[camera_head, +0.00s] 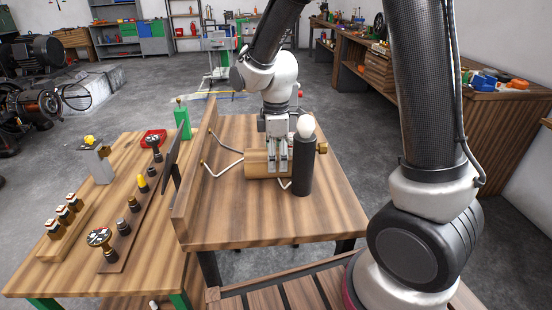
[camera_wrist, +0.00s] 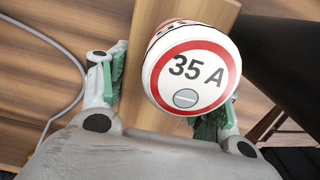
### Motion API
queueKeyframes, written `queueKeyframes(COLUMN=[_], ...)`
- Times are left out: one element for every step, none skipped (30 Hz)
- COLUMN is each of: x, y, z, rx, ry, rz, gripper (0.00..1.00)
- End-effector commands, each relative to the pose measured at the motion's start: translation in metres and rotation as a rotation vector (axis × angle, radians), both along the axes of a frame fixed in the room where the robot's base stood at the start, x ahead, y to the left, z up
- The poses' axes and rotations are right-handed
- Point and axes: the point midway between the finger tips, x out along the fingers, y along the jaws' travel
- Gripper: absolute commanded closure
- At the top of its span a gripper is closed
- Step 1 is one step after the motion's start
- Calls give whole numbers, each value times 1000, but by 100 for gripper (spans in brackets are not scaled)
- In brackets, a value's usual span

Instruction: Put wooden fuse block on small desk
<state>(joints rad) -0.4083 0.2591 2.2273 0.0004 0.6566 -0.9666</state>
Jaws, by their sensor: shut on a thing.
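My gripper (camera_head: 278,158) is low over the small desk (camera_head: 250,227) in the head view. In the wrist view my gripper (camera_wrist: 165,95) is shut on the wooden fuse block (camera_wrist: 143,60), a light wooden piece between the fingers. A white fuse marked 35 A, with a red ring (camera_wrist: 190,78), covers much of the block. The block also shows behind the fingers in the head view (camera_head: 257,165), low at the desk top. Whether it touches the desk is hard to tell.
A black cylinder with a white top (camera_head: 303,168) stands close right of my gripper. White wires (camera_head: 222,170) lie at the left, by a wooden board (camera_head: 190,185). A lower table (camera_head: 60,268) holds another fuse row (camera_head: 62,225). The desk's front is clear.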

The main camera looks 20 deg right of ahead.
Motion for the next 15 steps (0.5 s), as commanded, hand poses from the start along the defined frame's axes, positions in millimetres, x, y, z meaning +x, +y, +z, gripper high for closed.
queueKeyframes(x=[0, 0, 1, 1, 1, 1, 1, 1, 1, 1, 1, 1, 1, 0, 0], y=[0, 0, 0, 0, 0, 0, 0, 0, 0, 0, 0, 0, 0, 0, 0], z=[-4, -5, -6, -7, -7, -6, -6, -6, -6, -6, -7, -8, -9, -10, -9], rx=[0, 1, 1, 1, 1, 1, 1, 1, 1, 1, 1, 1, 1, 1, 1], ry=[-1, -1, -2, -2, -2, -3, -3, -3, -3, -2, -2, -2, -2, -1, -1], rz=[0, 0, 0, 0, 0, 0, 0, 0, 0, 0, 0, 0, 0, 0, 0], gripper=[83, 83, 83, 83, 83, 83, 83, 83, 83, 83, 83, 83, 83, 36, 29])
